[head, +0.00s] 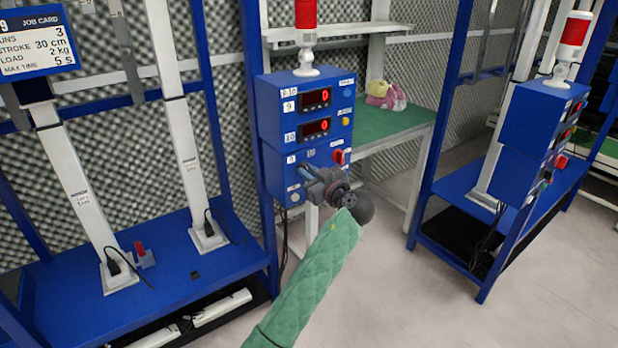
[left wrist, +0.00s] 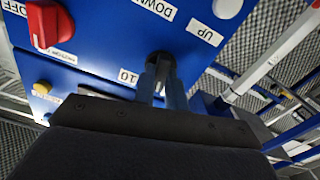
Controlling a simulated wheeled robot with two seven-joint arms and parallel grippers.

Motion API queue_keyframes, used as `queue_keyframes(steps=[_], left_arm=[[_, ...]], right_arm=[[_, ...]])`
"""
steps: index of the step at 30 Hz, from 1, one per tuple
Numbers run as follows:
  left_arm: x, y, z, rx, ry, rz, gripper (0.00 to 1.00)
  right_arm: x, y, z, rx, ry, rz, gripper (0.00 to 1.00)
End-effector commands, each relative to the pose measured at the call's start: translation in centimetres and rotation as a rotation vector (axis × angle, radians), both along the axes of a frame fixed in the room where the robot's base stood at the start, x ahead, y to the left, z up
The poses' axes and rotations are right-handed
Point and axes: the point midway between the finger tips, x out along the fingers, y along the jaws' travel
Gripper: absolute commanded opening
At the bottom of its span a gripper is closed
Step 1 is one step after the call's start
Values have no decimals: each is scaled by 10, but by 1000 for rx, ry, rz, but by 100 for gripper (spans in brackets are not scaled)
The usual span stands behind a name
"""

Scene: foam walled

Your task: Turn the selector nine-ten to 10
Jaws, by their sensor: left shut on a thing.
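The blue control box (head: 268,110) stands on a post at the middle of the head view. The selector nine-ten (left wrist: 159,58) is a dark knob on its face, seen in the left wrist view with a white label "10" (left wrist: 128,76) beside it. My left gripper (left wrist: 162,72) is shut on this knob. In the head view my left gripper (head: 308,174) is at the lower front of the box and hides the selector. Which way the knob points cannot be told. My right gripper is not in view.
A red knob (left wrist: 42,25) is near the selector, with labels "UP" and "DOWN" on the same face. Two red displays (head: 315,98) are higher on the box. A green-topped table (head: 395,125) is behind it, and a similar box (head: 540,115) stands at right.

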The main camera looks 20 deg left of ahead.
Motion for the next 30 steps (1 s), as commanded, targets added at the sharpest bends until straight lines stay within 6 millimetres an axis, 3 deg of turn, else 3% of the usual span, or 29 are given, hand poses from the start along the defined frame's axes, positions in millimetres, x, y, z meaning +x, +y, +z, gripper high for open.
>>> queue_keyframes(steps=[20,24,30], left_arm=[[1,-2,1,355,460,-1,0],[2,-2,0,403,522,0,0],[2,-2,-1,445,575,0,0]], right_arm=[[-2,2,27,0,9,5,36],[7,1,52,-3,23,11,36],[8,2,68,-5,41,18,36]])
